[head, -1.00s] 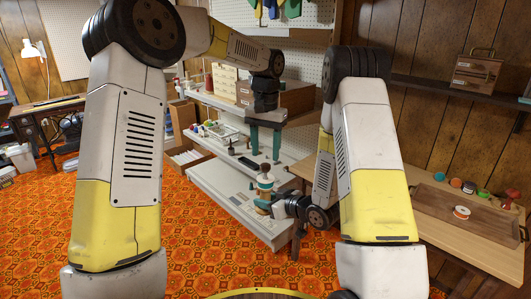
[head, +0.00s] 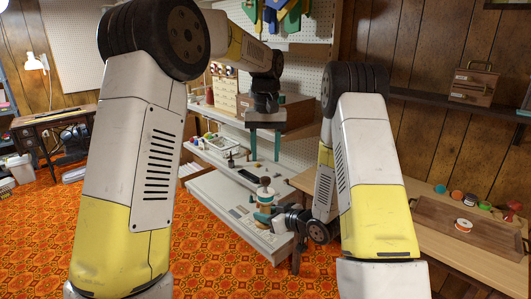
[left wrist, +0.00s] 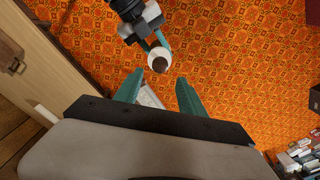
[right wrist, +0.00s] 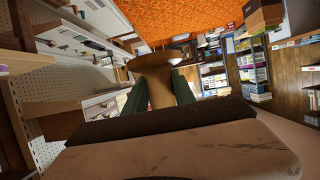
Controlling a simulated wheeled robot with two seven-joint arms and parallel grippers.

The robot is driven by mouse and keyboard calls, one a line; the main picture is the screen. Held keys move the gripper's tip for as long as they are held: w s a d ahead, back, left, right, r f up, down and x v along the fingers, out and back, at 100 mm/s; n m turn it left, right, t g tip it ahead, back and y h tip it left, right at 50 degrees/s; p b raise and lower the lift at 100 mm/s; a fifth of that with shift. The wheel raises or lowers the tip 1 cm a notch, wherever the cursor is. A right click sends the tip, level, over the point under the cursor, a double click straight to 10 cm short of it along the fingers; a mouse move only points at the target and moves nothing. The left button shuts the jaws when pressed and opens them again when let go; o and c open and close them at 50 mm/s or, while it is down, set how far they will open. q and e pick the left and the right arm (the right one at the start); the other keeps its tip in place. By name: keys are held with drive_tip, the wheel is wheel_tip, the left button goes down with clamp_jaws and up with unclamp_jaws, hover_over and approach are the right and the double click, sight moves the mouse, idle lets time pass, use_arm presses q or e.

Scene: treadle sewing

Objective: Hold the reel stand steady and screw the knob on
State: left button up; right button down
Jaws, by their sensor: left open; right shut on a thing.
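The reel stand (head: 265,197) is upright in my right gripper (head: 262,214) in the head view, with a pale body and a brown round top. In the left wrist view the stand (left wrist: 159,62) shows as a white ring around a brown round piece; I cannot tell whether this piece is the knob. In the right wrist view its brown wooden stem and wide flange (right wrist: 153,62) stand between the green fingers. My left gripper (head: 265,146) is open and empty above the stand, fingers pointing down and apart from it. No separate knob can be made out.
White shelves (head: 222,205) with small items stand behind the grippers. A wooden table (head: 455,250) at the right carries a tray (head: 435,213), a reel (head: 463,225) and several small coloured pieces. Patterned carpet lies open at the left.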

sight(265, 178)
use_arm(q)
drive_tip(key=shift+f, duration=4)
clamp_jaws()
drive_tip(key=shift+o, duration=0.7)
unclamp_jaws()
